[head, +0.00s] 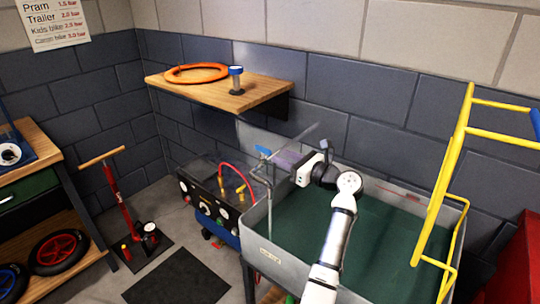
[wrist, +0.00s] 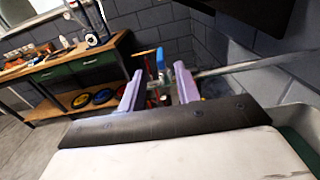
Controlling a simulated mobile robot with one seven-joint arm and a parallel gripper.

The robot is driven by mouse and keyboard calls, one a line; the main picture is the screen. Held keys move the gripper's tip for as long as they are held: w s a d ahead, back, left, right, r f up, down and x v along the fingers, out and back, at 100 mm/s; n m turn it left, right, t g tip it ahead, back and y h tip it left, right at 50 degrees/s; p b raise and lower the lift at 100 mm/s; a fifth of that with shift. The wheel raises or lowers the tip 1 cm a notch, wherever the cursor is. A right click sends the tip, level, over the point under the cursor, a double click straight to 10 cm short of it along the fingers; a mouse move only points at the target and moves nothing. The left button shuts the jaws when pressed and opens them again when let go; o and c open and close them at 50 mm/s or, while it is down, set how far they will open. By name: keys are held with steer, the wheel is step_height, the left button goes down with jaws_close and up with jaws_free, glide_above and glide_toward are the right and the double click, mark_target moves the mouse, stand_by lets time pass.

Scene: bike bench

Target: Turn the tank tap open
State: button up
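The tank tap is a grey upright pipe (head: 268,187) at the left rim of the grey tank (head: 283,262), with a small blue handle (head: 263,150) at its top. My gripper (head: 276,158) is just to the right of the handle in the head view, with its purple fingers pointing towards it. In the wrist view my gripper (wrist: 159,75) is open, its two fingers well apart. The blue handle (wrist: 160,58) shows in the gap between them, near or beyond the tips. I cannot tell whether anything touches it.
A wooden shelf (head: 225,92) with an orange ring (head: 196,73) and a blue-topped post hangs behind the tap. A compressor-like panel with gauges (head: 210,200) stands left of the tank. A yellow frame (head: 440,180) rises at the tank's right. A pale bar (wrist: 240,66) extends right of the fingers.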

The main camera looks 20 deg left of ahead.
steer(key=shift+v, duration=1.7)
steer(key=shift+a, duration=0.1)
